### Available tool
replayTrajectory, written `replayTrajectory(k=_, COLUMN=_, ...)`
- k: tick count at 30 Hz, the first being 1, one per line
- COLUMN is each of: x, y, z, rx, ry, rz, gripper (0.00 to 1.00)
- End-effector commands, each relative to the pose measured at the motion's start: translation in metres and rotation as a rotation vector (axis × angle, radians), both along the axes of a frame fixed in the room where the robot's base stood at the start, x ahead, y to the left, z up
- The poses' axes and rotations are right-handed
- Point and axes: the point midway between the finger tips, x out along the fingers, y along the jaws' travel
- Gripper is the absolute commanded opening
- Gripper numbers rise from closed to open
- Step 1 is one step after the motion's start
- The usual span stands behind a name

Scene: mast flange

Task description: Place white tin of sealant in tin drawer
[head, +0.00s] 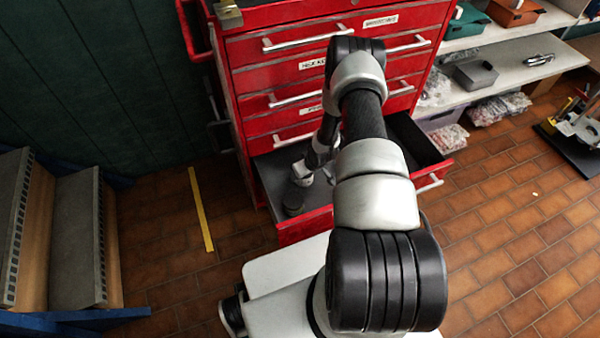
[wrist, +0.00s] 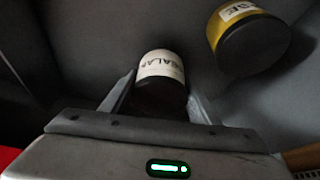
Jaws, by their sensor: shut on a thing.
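The white tin of sealant (wrist: 160,66), with a dark end and lettering reading "SEALA", sits between the two fingers of my gripper (wrist: 160,98) in the wrist view. My gripper is shut on it. The open bottom drawer (head: 306,223) of the red cabinet has a dark grey inside, and my arm reaches down into it in the head view. A yellow tin (wrist: 255,42) with a dark end and a partly readable white label is to the right of the white tin, apart from it. Whether the white tin touches the drawer floor I cannot tell.
The red cabinet (head: 248,84) has closed, labelled drawers above the open one. Shelves (head: 500,70) with bins and bagged parts stand at right. A yellow strip (head: 201,210) lies on the tiled floor. My arm partly hides the drawer.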

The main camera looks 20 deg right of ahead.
Motion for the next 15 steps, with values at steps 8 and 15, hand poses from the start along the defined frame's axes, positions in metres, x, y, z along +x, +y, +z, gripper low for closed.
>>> replayTrajectory(k=8, x=0.029, y=0.005, z=-0.023, rx=-0.001, ry=-0.001, rz=0.002, gripper=0.25)
replayTrajectory(k=15, x=0.031, y=0.005, z=-0.022, rx=0.000, ry=-0.001, rz=0.001, gripper=0.25)
